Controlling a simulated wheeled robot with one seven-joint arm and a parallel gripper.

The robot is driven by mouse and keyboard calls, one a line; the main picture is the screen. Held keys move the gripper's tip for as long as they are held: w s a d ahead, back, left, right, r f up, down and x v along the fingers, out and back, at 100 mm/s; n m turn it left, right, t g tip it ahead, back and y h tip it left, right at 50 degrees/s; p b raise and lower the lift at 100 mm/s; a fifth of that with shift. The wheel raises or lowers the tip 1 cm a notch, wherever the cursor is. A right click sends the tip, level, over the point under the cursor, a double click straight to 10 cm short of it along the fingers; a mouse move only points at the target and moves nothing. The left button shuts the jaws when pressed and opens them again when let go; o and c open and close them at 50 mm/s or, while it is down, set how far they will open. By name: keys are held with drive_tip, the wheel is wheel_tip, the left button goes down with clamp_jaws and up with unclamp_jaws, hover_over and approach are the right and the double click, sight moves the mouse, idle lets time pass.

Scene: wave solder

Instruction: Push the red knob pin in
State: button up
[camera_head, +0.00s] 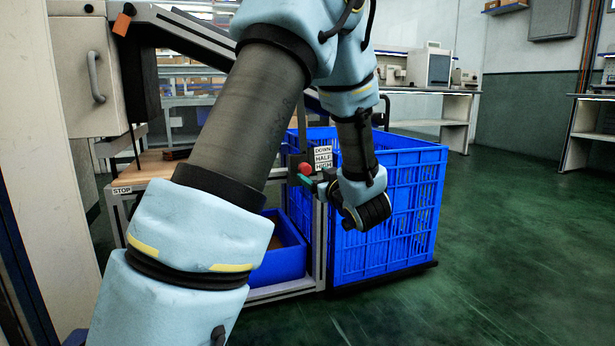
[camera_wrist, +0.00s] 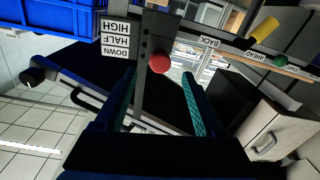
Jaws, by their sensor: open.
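The red knob pin (camera_head: 305,168) sits on an upright metal post beside the white DOWN, HALF and HIGH labels (camera_head: 322,158). In the wrist view the round red knob (camera_wrist: 160,63) shows on the grey post (camera_wrist: 155,30), between and just beyond my fingertips. My gripper (camera_wrist: 158,73) is open, with a teal-padded finger on each side of the knob's line and nothing between them. In the head view my gripper (camera_head: 308,181) reaches left from my wrist, its teal pad just below the knob. Whether the fingers touch the knob, and how deep the pin sits, I cannot tell.
A tall blue crate (camera_head: 390,215) stands right of the post, and a low blue bin (camera_head: 285,262) sits left of it. In the wrist view a rail carries a yellow knob (camera_wrist: 265,29) and a green knob (camera_wrist: 281,60). Open green floor (camera_head: 500,240) lies to the right.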

sight(307, 170)
drive_tip(key=shift+b+x, duration=0.85)
drive_tip(key=shift+x, duration=1.85)
drive_tip(key=shift+c, duration=0.4)
clamp_jaws()
